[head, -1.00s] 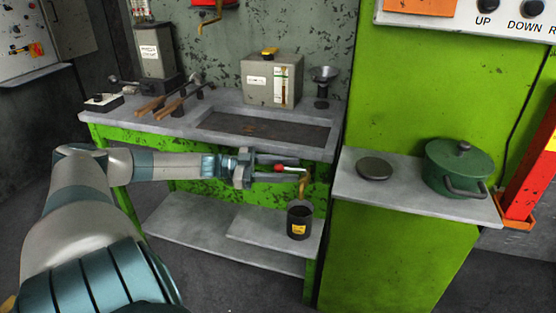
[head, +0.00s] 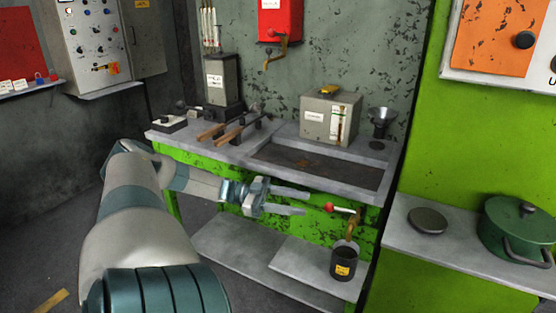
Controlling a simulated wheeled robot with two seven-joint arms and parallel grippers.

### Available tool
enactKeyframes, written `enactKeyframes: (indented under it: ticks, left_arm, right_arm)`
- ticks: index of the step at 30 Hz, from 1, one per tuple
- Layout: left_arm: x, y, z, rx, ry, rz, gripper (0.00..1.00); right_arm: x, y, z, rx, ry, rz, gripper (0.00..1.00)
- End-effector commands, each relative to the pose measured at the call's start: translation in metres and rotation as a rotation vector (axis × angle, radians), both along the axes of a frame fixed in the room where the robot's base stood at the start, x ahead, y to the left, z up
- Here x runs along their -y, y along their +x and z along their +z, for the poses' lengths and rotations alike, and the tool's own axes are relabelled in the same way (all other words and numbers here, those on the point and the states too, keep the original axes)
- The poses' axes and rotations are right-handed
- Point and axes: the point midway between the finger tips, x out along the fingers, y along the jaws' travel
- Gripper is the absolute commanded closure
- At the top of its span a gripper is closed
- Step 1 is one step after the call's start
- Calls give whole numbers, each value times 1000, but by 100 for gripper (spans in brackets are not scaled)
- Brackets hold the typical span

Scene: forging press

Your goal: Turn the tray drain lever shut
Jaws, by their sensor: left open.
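The drain lever (head: 340,210) has a red knob and a pale rod. It points left, roughly level along the bench front, from a brass valve (head: 352,220) under the tray's right end. The sunken tray (head: 320,172) is in the bench top. My left gripper (head: 305,203) is open and empty, just left of the red knob, with its fingers pointing at it and a small gap in the picture. A black bucket (head: 343,264) with a yellow label stands below the valve spout. My right gripper is not in view.
The green bench carries tongs (head: 228,130), a grey box (head: 328,118) and a funnel (head: 381,120). A lower shelf (head: 240,250) holds the bucket. To the right, a side shelf (head: 400,240) carries a green pot (head: 518,228) and a round lid (head: 428,220).

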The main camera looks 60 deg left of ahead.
Motion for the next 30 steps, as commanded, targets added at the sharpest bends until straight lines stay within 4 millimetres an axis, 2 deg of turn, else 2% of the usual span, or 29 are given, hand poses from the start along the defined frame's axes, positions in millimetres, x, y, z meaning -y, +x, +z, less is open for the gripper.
enactKeyframes:
  ticks: [3, 9, 22, 23, 27, 28, 30]
  left_arm:
    - [-16, -16, 1, -3, 3, 2, 60]
    - [-34, -33, 0, -1, 0, 0, 60]
    - [-40, -40, 0, -1, -1, -1, 60]
    - [-40, -40, 0, -1, -1, -1, 62]
    - [-38, -39, -1, -4, -17, 7, 95]
    - [-38, -39, -2, -7, -28, 12, 100]
    - [-35, -37, -4, -18, -68, 32, 100]
  right_arm:
    - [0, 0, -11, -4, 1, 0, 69]
    - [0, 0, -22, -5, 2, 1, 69]
    - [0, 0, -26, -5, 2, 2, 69]
    - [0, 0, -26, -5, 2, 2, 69]
    - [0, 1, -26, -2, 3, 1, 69]
    - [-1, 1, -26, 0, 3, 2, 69]
    - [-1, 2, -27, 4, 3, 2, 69]
